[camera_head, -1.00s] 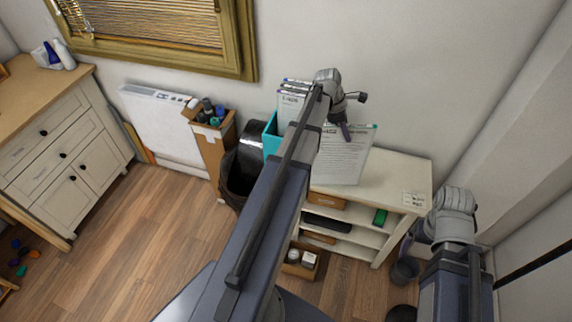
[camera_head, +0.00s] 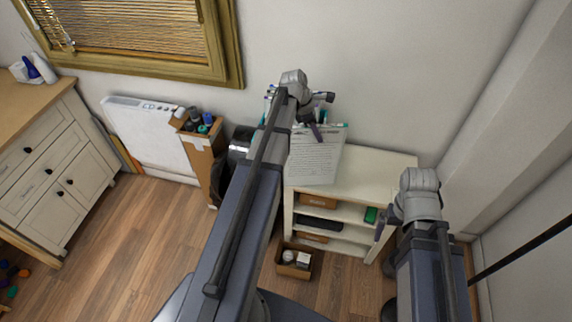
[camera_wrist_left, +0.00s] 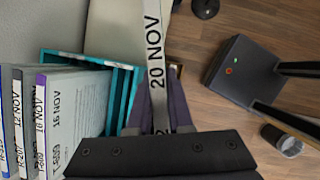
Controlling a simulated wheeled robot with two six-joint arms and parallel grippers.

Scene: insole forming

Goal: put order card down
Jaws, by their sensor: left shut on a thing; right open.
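My left gripper (camera_head: 317,130) is shut on the order card (camera_head: 314,160), a white printed sheet with a green top edge. It holds the card upright over the left part of the white shelf unit's top. In the left wrist view the card shows edge-on as a pale strip (camera_wrist_left: 156,45) marked "20 NOV", between the purple fingers. A teal holder (camera_wrist_left: 118,85) with dated cards (camera_wrist_left: 75,110) stands just left of it there. In the head view my arm mostly hides the holder. My right gripper (camera_head: 382,226) is open and empty, in front of the shelf's right side.
The shelf unit (camera_head: 380,170) has a clear top to the right of the card. Boxes and a green item (camera_head: 371,215) lie on its shelves. A small open box (camera_head: 294,262) sits on the floor. A dark bin (camera_head: 216,180) and a cardboard box of bottles (camera_head: 200,135) stand left.

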